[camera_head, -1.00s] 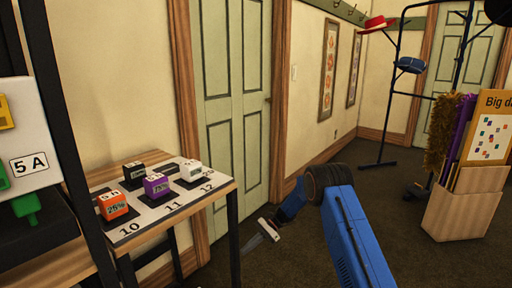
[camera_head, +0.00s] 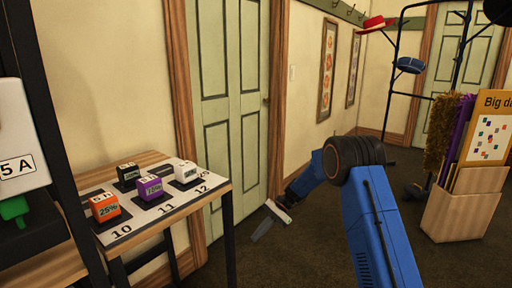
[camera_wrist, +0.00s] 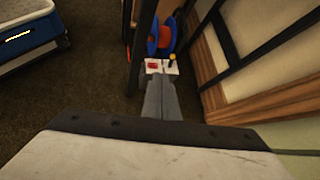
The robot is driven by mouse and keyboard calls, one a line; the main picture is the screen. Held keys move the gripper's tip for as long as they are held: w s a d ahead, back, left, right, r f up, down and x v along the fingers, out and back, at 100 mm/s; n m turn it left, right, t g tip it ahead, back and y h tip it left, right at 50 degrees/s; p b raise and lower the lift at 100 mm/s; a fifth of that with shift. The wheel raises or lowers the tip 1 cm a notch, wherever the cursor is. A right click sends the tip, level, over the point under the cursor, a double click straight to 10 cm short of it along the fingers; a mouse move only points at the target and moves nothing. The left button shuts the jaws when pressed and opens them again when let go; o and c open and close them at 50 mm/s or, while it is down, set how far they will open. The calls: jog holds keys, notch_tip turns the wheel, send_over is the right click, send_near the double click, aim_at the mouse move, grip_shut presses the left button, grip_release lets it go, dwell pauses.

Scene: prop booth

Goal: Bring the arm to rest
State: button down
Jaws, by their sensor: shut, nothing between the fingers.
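My blue arm with its dark joint rises at the lower middle of the head view. My gripper (camera_head: 262,229) hangs at its end, in front of the green door and to the right of the small table. Its grey fingers are together with nothing between them. In the wrist view the shut fingers (camera_wrist: 160,98) point away over the dark floor. The gripper touches nothing that I can see.
A small table (camera_head: 222,186) at left bears orange (camera_head: 104,207), purple (camera_head: 150,187), black and white blocks. A wooden display box (camera_head: 465,208) and a hat stand (camera_head: 391,97) are at right. In the wrist view a red-and-blue reel (camera_wrist: 161,38) stands ahead.

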jog(key=s+d+r+n+t+h, duration=0.2)
jog(key=s+d+r, duration=0.5)
jog(key=s+r, duration=0.35)
jog(key=s+d+r+n+t+h, duration=0.2)
jog(key=s+d+r+n, duration=0.1)
jog(key=s+d+r, duration=0.65)
jog(key=s+d+r+n+t+h, duration=0.1)
jog(key=s+d, duration=0.3)
jog(key=s, duration=0.5)
jog(key=s+d+r+n+t+h, duration=0.1)
jog(key=s+d+n+t+h, duration=0.1)
jog(key=s, duration=0.7)
jog(key=s+d+r+n+t+h, duration=0.1)
jog(key=s+d+t, duration=0.1)
jog(key=s+d, duration=0.3)
jog(key=s, duration=0.4)
jog(key=shift+d+r+t+h, duration=0.2)
jog(key=shift+d+t+h, duration=0.2)
